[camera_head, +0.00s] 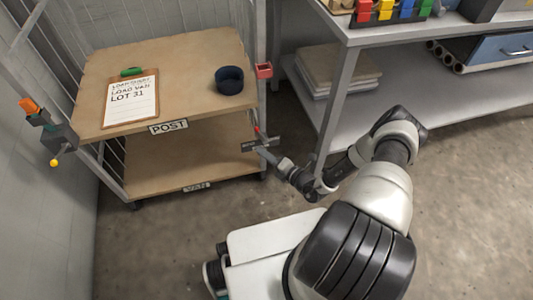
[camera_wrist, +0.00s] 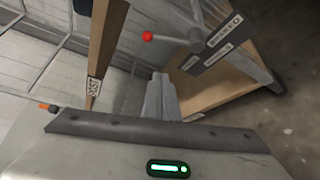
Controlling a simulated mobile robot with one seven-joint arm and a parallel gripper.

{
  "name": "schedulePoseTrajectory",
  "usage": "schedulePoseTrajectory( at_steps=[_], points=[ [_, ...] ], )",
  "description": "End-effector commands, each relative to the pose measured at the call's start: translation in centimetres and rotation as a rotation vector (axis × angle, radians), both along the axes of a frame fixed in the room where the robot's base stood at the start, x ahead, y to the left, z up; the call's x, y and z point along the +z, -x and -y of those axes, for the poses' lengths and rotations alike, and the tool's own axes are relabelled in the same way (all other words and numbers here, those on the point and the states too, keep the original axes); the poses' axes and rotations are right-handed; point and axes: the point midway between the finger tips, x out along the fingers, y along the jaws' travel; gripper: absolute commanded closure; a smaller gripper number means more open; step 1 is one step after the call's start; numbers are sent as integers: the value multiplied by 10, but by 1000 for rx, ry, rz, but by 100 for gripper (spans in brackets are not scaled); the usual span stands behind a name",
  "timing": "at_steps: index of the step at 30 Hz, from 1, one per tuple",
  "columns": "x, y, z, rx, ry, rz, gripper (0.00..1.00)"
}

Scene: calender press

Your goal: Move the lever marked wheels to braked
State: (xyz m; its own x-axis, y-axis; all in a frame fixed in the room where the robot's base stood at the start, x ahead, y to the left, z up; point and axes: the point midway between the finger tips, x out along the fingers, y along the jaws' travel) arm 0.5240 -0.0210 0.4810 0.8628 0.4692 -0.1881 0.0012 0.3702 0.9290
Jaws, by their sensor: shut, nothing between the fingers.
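The lever is on the right front post of the trolley. It has a red knob (camera_head: 257,130) above a dark label plate (camera_head: 260,144), whose print is too small to read. In the wrist view, the red knob (camera_wrist: 147,36) sits at the end of a short grey arm that runs to a round hub (camera_wrist: 195,40). My gripper (camera_wrist: 160,85) is shut and empty, apart from the lever, below the knob and hub in the wrist view. It also shows in the head view (camera_head: 272,157), close to the plate.
The trolley's top shelf (camera_head: 180,55) holds a clipboard (camera_head: 131,100) and a dark bowl (camera_head: 229,80).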

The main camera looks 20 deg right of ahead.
Motion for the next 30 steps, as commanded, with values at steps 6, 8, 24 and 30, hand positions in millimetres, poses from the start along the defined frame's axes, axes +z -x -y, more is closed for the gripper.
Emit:
schedulePoseTrajectory(
  at_steps=[6, 8, 24, 30],
  points=[
    [-13, -42, -25, 6, 2, 2, 100],
    [-15, -52, -30, 5, 3, 2, 100],
    [2, -67, 4, 4, 3, 1, 100],
    [2, -66, 4, 4, 3, 1, 100]
  ],
)
